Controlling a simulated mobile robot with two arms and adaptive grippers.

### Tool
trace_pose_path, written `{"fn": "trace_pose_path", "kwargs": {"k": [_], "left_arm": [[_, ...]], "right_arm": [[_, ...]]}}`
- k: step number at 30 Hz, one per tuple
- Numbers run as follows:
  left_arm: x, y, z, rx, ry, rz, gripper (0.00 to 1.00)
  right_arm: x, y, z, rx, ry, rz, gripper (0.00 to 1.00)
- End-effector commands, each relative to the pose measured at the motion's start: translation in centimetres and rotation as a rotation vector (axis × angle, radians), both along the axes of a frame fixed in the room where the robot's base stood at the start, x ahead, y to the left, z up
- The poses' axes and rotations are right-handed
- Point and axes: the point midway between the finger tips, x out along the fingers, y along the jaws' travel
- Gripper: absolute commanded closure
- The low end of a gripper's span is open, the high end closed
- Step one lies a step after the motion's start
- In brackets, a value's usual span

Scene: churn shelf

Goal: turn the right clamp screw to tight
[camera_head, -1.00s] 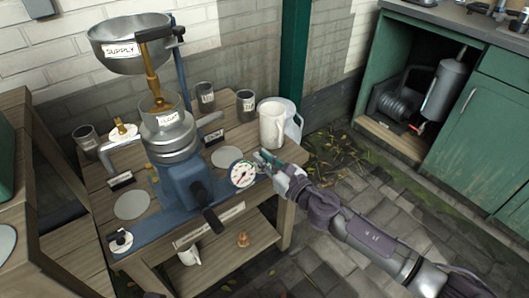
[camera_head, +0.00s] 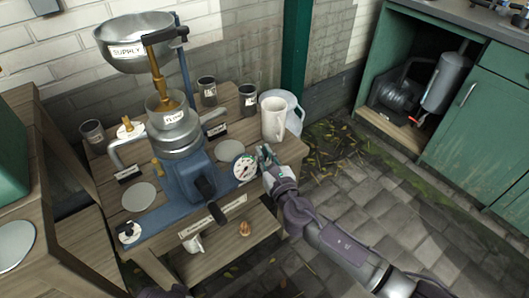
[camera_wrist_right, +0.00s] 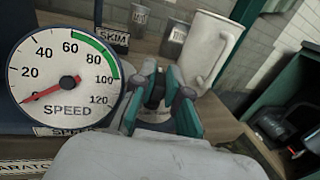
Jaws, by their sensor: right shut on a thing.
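The right clamp screw is mostly hidden by my right gripper (camera_head: 266,154). In the right wrist view a dark knob (camera_wrist_right: 155,90) sits between the green-edged fingers, over a pale plate. My right gripper (camera_wrist_right: 160,95) is shut on this knob, just right of the speed gauge (camera_head: 244,167). The gauge's red needle (camera_wrist_right: 48,90) points near 0. A similar black knob on a white plate (camera_head: 129,232) stands at the left end of the blue base (camera_head: 160,220). I cannot read how tight the right screw is.
The separator (camera_head: 180,150) with its supply bowl (camera_head: 128,45) stands on the wooden bench (camera_head: 228,150). A white jug (camera_head: 274,118) stands close behind my right gripper. Grey cups (camera_head: 248,98) stand farther back. A green cabinet (camera_head: 478,130) is at the right.

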Motion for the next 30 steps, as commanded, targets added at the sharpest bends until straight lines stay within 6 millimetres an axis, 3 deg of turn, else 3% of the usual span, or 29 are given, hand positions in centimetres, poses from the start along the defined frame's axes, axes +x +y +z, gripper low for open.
{"fn": "trace_pose_path", "kwargs": {"k": [7, 8, 12, 30], "left_arm": [[0.0, -0.02, -0.01, 0.0, 0.0, 0.0, 0.6], [0.0, -0.03, -0.01, 0.0, 0.0, 0.0, 0.6], [-0.01, -0.03, -0.02, 0.0, 0.0, 0.0, 0.6], [0.1, 0.05, 0.13, 0.0, -0.002, 0.001, 0.6]], "right_arm": [[0.0, -0.03, -0.05, -0.001, 0.0, 0.0, 1.0], [0.0, -0.03, -0.05, -0.001, 0.001, 0.0, 0.82], [-0.01, -0.01, -0.04, 0.0, 0.0, 0.001, 0.61], [-0.88, 0.05, -0.12, 0.001, 0.002, 0.01, 0.61]]}}
